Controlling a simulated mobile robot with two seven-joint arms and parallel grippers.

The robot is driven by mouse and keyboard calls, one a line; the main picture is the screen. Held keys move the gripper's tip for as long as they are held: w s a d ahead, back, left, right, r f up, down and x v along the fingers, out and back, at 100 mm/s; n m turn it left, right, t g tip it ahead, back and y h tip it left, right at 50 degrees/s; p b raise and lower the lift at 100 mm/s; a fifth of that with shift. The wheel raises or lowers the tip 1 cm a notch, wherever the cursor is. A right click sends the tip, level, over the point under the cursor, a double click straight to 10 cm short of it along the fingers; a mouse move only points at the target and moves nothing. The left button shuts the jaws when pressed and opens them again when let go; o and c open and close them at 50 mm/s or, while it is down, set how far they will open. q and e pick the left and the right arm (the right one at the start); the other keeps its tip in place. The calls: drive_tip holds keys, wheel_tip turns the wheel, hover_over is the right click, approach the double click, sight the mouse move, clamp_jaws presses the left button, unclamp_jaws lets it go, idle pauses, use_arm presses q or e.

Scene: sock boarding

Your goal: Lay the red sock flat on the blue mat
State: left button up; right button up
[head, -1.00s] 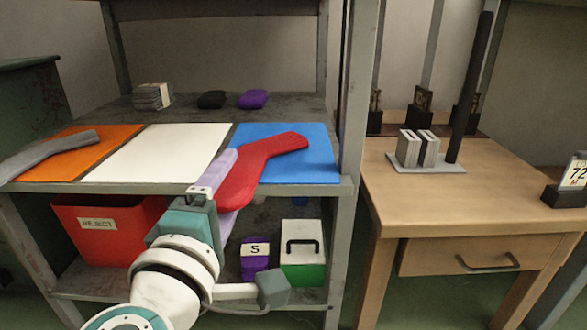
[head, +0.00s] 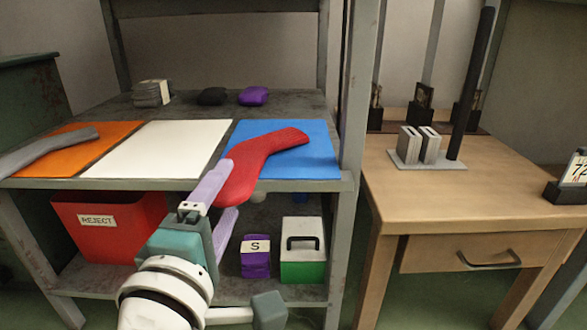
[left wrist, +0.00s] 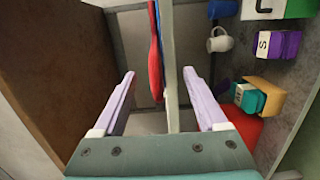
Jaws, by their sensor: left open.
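The red sock (head: 262,155) lies across the blue mat (head: 318,167), with one end toward the mat's back right. Its other end reaches past the mat's front left corner and over the shelf's front edge. In the left wrist view the sock (left wrist: 154,65) shows edge-on beside the shelf edge. My left gripper (head: 231,187) is at the overhanging end, its lilac fingers open and spread to either side of it. In the left wrist view nothing shows clamped between the fingers (left wrist: 164,98). My right gripper is out of view.
A white mat (head: 155,150) and an orange mat (head: 75,155) with a grey sock (head: 50,148) lie to the left. Below are a red REJECT bin (head: 110,238), a purple S box (head: 255,262) and a white-green box (head: 302,262). A shelf post (head: 352,90) stands at right.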

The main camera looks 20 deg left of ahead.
use_arm(q)
drive_tip(key=shift+s+d+p, duration=0.1)
drive_tip(key=shift+s+d, duration=0.1)
drive_tip(key=shift+s, duration=0.8)
drive_tip(key=shift+s+d+p, duration=0.15)
drive_tip(key=shift+s, duration=0.85)
drive_tip(key=shift+s+d+p, duration=0.1)
drive_tip(key=shift+s+d, duration=0.1)
drive_tip(key=shift+s, duration=0.8)
